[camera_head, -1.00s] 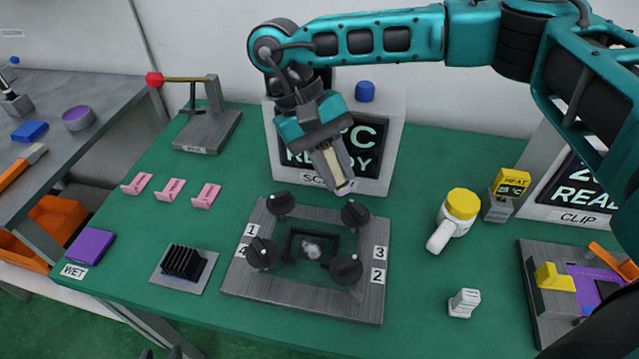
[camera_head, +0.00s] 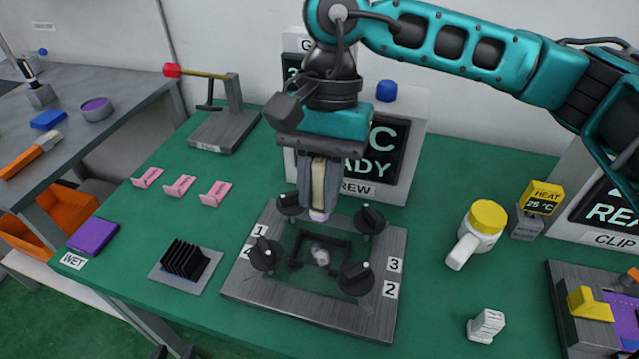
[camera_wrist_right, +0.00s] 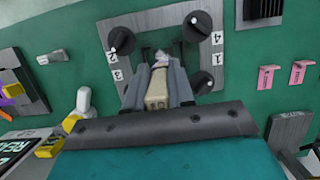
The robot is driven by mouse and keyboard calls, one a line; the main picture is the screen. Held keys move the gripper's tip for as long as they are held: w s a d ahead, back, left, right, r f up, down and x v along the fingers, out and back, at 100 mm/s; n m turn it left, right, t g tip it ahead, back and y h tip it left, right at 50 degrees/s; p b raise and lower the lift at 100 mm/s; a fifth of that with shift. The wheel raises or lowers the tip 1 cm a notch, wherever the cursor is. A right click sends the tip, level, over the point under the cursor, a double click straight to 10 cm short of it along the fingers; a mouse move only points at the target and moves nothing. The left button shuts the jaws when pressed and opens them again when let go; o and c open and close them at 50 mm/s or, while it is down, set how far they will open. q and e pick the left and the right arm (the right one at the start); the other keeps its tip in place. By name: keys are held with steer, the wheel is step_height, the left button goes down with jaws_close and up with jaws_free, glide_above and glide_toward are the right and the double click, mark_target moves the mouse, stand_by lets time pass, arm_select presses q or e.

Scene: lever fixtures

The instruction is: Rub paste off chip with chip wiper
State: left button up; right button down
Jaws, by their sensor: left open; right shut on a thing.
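My right gripper (camera_head: 318,200) is shut on the chip wiper (camera_head: 318,190), a beige stick with a pale pinkish tip pointing down. The wiper also shows in the right wrist view (camera_wrist_right: 157,90). A whitish-grey blob of paste (camera_head: 320,256) lies in the square dark frame at the middle of the grey metal fixture (camera_head: 300,308). The chip beneath it is hard to make out. The wiper tip is over the rear of the fixture, behind the paste, and appears apart from it. My left gripper (camera_head: 173,353) shows only as two dark, separated tips at the bottom edge.
Several black knobs (camera_head: 357,278) stand around the paste. A black finned heat sink (camera_head: 184,258), a purple WET pad (camera_head: 92,235) and pink clips (camera_head: 180,186) lie left. The SCREW display (camera_head: 405,165) stands behind.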

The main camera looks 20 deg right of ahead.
mark_target(320, 207)
steer(key=shift+f+b, duration=0.35)
steer(key=shift+b, duration=0.25)
steer(key=shift+f+b, duration=0.65)
step_height(320, 207, down, 3)
steer(key=shift+r+b, duration=0.2)
steer(key=shift+b, duration=1.05)
step_height(320, 207, down, 4)
steer(key=b, duration=0.4)
arm_select(q)
step_height(320, 207, down, 8)
steer(key=d+b, duration=0.1)
steer(key=shift+w+d+f, duration=0.15)
steer(key=shift+w+f, duration=0.05)
steer(key=shift+w, duration=0.05)
arm_select(e)
steer(key=shift+f, duration=0.45)
arm_select(q)
steer(key=shift+d+r, duration=0.1)
steer(key=shift+f+b, duration=0.3)
steer(key=shift+b, duration=0.1)
arm_select(e)
steer(key=shift+f, duration=0.3)
arm_select(q)
steer(key=shift+f, duration=0.1)
arm_select(e)
steer(key=shift+d, duration=0.1)
